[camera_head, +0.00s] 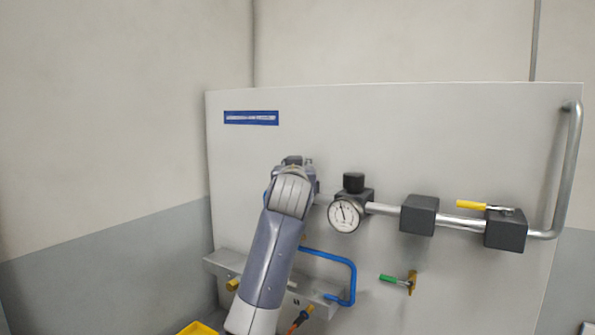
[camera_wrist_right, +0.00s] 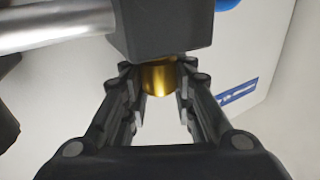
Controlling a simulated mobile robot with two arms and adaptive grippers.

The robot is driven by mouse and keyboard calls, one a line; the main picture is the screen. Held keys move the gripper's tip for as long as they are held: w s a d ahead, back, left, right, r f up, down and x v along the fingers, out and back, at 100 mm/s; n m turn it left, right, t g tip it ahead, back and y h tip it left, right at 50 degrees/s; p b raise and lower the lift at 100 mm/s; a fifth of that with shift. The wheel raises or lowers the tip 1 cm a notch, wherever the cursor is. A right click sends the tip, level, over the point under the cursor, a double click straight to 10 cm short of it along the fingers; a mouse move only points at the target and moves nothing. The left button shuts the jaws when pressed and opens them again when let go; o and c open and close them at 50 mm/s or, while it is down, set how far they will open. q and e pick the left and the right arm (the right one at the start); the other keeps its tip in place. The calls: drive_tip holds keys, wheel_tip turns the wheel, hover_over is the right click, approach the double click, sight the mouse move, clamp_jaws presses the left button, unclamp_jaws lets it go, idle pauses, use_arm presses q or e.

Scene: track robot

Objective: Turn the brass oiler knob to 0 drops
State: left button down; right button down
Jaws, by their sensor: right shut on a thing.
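The brass oiler knob (camera_wrist_right: 157,80) is a short golden cylinder against a dark block (camera_wrist_right: 160,30) in the right wrist view. My right gripper (camera_wrist_right: 158,92) has its black fingers on both sides of the knob and is shut on it. In the head view my right arm reaches up to the panel, and its gripper (camera_head: 295,163) is near the top of the arm. The arm hides the knob there. Drop marks on the knob cannot be made out. My left gripper is in neither view.
A pressure gauge (camera_head: 344,215) with a black knob (camera_head: 353,182) sits right of my arm on the grey panel (camera_head: 400,130). A yellow-handled valve (camera_head: 472,204), a green-handled valve (camera_head: 393,279) and a blue hose (camera_head: 352,275) are nearby. A ledge (camera_head: 228,262) runs below.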

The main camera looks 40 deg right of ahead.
drive_tip(key=shift+f+n+t+y+b, duration=0.1)
drive_tip(key=shift+n+t+y+b, duration=0.3)
drive_tip(key=shift+n+t+y, duration=1.3)
drive_tip(key=shift+y, duration=0.6)
drive_tip(key=c, duration=1.3)
unclamp_jaws()
drive_tip(key=v, duration=1.2)
